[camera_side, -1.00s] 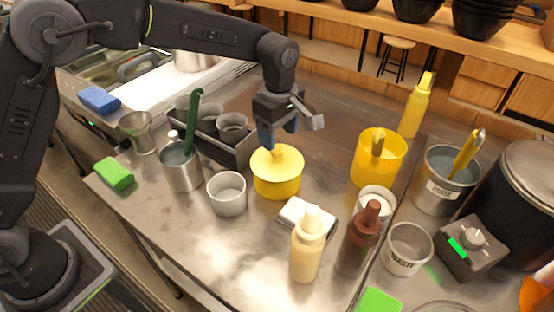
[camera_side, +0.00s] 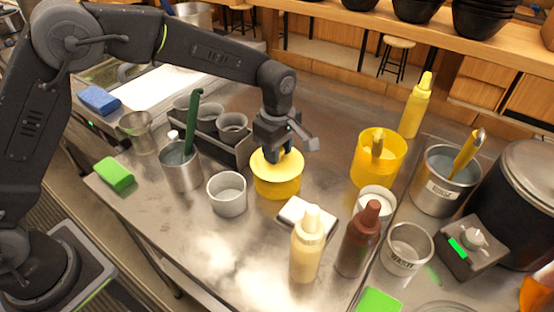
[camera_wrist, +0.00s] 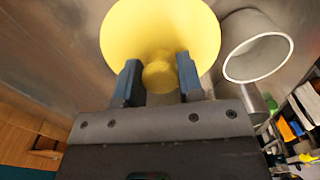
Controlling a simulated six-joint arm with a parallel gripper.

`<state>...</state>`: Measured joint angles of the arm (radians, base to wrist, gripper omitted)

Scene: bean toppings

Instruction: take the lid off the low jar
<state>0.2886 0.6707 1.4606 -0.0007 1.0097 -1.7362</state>
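The low jar (camera_side: 277,187) is yellow and stands on the steel counter near the middle of the side view. Its yellow lid (camera_side: 263,165) sits on top; the lid also fills the upper middle of the wrist view (camera_wrist: 130,28). My gripper (camera_side: 277,155) is directly above the lid, pointing down. In the wrist view, its two blue-grey fingers (camera_wrist: 160,80) stand on either side of the round lid knob (camera_wrist: 159,75), with a small gap visible at each side. In the side view the knob is hidden behind the fingers.
A grey cup (camera_side: 228,195) stands close left of the jar. A dark rack (camera_side: 240,150) of metal cups is behind it. A white pad (camera_side: 300,214), a cream bottle (camera_side: 307,248) and a brown bottle (camera_side: 359,242) are in front. A yellow tub (camera_side: 366,165) stands to the right.

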